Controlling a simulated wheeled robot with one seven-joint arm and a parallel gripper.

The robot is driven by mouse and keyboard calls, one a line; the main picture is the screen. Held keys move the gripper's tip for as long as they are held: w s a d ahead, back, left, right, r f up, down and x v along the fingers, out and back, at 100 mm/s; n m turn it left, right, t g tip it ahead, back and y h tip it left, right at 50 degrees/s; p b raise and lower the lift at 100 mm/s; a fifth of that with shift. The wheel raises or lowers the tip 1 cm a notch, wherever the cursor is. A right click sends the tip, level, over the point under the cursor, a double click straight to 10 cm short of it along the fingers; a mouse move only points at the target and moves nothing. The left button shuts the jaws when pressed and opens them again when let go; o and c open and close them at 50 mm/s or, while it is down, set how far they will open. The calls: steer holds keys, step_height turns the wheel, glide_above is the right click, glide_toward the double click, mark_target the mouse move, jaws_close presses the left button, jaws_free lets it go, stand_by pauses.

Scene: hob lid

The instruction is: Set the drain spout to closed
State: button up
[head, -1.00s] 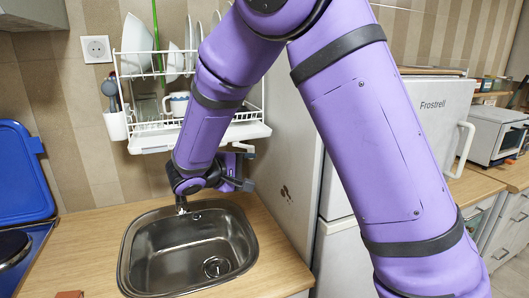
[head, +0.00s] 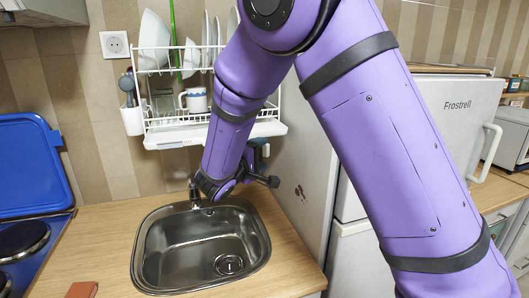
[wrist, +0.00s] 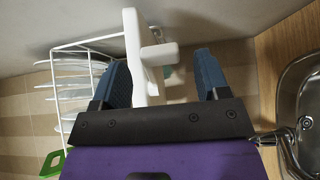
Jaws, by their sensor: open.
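The drain spout (wrist: 161,54) shows in the wrist view as a short white stub sticking out to the right from the white edge of the drip tray (wrist: 134,40). My gripper (wrist: 162,62) is open, with one dark blue finger on each side of the spout. The left finger is close to the tray edge; I cannot tell if it touches. In the head view the tray (head: 215,133) is under the dish rack, and my arm hides the spout. Only a bit of a blue finger (head: 264,149) shows there, beside the tray's right end.
A steel sink (head: 201,245) with a tap (head: 194,190) lies below my wrist. The fridge (head: 305,190) stands close on the right. The dish rack (head: 160,75) holds plates and a mug (head: 195,100). A blue hob lid (head: 32,165) stands at the left.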

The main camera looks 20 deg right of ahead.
mark_target(269, 150)
steer(key=shift+x, duration=1.3)
steer(key=shift+c, duration=0.3)
steer(key=c, duration=0.9)
steer(key=shift+w+d, duration=0.1)
steer(key=shift+d, duration=0.05)
steer(key=shift+w+d+n+t+y, duration=0.15)
steer(key=shift+d+n+t+y, duration=0.1)
steer(key=shift+n+t+y, duration=0.45)
steer(key=shift+w+d+n+t+y, duration=0.15)
steer(key=shift+d+n+t+y, duration=0.1)
steer(key=shift+n+t+y, duration=0.45)
steer(key=shift+w+d+n+t+y, duration=0.2)
steer(key=shift+n+t+y, duration=0.25)
steer(key=shift+y, duration=0.3)
steer(key=shift+w+d+n+t+y, duration=0.1)
steer(key=shift+w+n+t+y, duration=0.2)
steer(key=shift+n+y, duration=0.35)
steer(key=shift+w+d+n+t+y, duration=0.1)
steer(key=shift+n+t+y, duration=0.35)
steer(key=shift+y, duration=0.35)
steer(key=shift+d, duration=0.1)
